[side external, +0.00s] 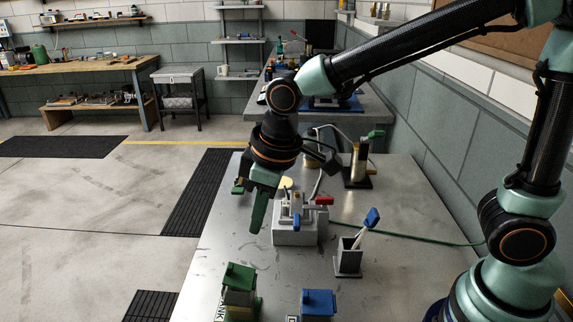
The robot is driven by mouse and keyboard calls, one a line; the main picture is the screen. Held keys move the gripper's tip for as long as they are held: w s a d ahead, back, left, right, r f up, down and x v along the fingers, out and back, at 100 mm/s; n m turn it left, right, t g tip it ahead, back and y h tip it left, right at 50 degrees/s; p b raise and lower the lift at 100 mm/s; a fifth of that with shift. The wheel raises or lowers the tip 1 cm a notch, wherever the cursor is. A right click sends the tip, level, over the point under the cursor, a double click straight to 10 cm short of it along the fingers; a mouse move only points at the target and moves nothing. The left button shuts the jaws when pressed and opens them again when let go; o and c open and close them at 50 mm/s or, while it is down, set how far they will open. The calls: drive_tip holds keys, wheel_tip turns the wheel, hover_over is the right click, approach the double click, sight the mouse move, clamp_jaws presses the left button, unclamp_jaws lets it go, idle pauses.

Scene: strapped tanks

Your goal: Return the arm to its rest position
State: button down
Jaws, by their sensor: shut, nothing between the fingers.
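My gripper (255,226) hangs at the end of my arm, pointing down over the left part of the grey metal table (215,262). Its green fingers are together with nothing between them. It is just left of a light grey block (296,232) with a red handle and a blue handle on top. I cannot tell how high the fingertips are above the table. My arm reaches out from the right, bent downward at the wrist.
A grey holder (347,262) with a blue-headed tool stands right of the block. A green-topped box (239,278) and a blue-topped box (318,302) sit at the front. A brass cylinder (357,165) stands behind. A green cable runs right; a tiled wall borders the right.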

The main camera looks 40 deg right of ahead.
sight(236, 275)
drive_tip(key=s+d+r+m+t, duration=0.1)
drive_tip(key=s+d+r+m, duration=0.1)
drive_tip(key=d, duration=0.7)
drive_tip(key=s+d+r+m+t+h, duration=0.1)
drive_tip(key=s+d+r+m+t, duration=0.1)
drive_tip(key=d, duration=0.7)
wheel_tip(236, 275, up, 2)
drive_tip(key=s+m, duration=0.1)
drive_tip(key=m, duration=0.2)
drive_tip(key=shift+s+d, duration=0.15)
drive_tip(key=shift+s, duration=0.15)
idle(1.8)
